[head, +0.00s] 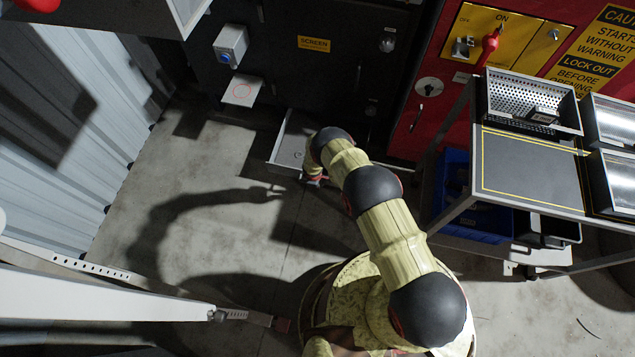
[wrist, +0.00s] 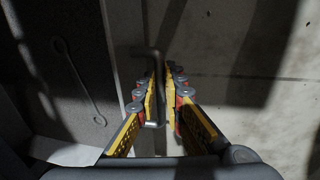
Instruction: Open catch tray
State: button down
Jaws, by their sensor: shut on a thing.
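The catch tray (head: 285,147) is a pale grey drawer low in the dark machine front. It sticks out over the floor, partly open, with its right side hidden by my arm. In the wrist view, its front wall (wrist: 122,55) runs up the picture beside a dark bar handle (wrist: 153,123). My gripper (wrist: 164,82) is shut on the handle, with one yellow-padded finger on each side of it. In the head view, my gripper (head: 314,181) is small and mostly hidden by my arm at the tray's front edge.
A thin looped wire piece (wrist: 78,82) lies inside the tray. The concrete floor (head: 215,180) in front and to the left is clear. A white ledge (head: 242,91) juts out above left.

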jog(key=shift+s+a, duration=0.1)
jog(key=shift+s, duration=0.3)
jog(key=c, duration=2.2)
grip_release()
jog(key=shift+o, duration=0.2)
jog(key=shift+w, duration=0.1)
notch_tip(320, 180, up, 12)
jog(key=s, duration=0.2)
jog(key=shift+s+a+f, duration=0.15)
jog(key=shift+a, duration=0.25)
